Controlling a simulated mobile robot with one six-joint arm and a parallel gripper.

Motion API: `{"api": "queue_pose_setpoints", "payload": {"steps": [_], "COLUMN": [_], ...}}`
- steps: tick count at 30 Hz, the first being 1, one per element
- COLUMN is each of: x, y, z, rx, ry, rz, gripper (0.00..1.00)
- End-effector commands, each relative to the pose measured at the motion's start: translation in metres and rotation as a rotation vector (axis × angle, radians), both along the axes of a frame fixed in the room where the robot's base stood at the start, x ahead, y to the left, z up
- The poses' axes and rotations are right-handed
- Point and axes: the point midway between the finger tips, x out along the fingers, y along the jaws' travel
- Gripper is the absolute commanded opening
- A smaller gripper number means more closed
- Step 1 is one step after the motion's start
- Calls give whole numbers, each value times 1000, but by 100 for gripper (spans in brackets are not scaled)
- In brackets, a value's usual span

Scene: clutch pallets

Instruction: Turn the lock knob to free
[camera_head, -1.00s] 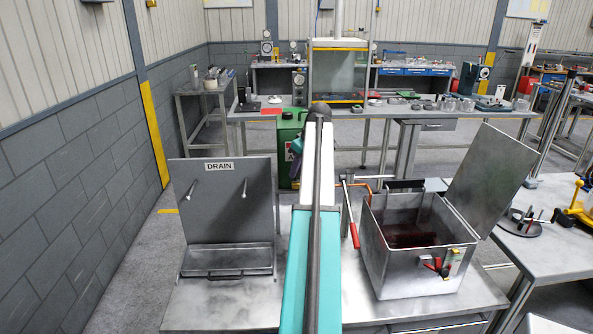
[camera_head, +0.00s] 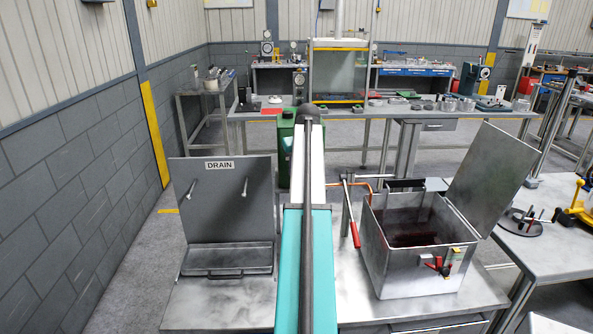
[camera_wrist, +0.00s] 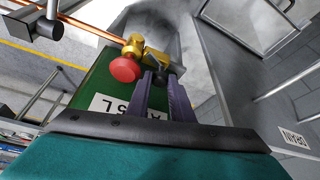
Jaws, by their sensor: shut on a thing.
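In the wrist view a brass fitting (camera_wrist: 155,54) with a round red knob (camera_wrist: 125,69) stands over a green can (camera_wrist: 97,88) with a white label. A small dark knob (camera_wrist: 157,68) sits beside the brass, between my fingertips; I take it for the lock knob. My gripper (camera_wrist: 161,78) is shut on this dark knob, and the fingers partly hide it. The red knob is outside the fingers, to their left. In the head view the green can (camera_head: 285,142) stands behind my arm, which hides the fitting and my fingertips.
A DRAIN panel with a tray (camera_head: 226,258) stands left of my arm. An open metal box (camera_head: 417,280) stands on the right, its lid raised. A red-handled lever (camera_head: 352,228) stands between my arm and the box. A copper pipe (camera_wrist: 92,28) runs to the brass fitting.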

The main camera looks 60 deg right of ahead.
Motion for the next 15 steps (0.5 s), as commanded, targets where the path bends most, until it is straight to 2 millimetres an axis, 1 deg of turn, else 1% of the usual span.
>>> {"api": "queue_pose_setpoints", "payload": {"steps": [15], "x": [3], "y": [1], "z": [1], "rx": [-5], "ry": [0], "rz": [-432], "gripper": [0]}}
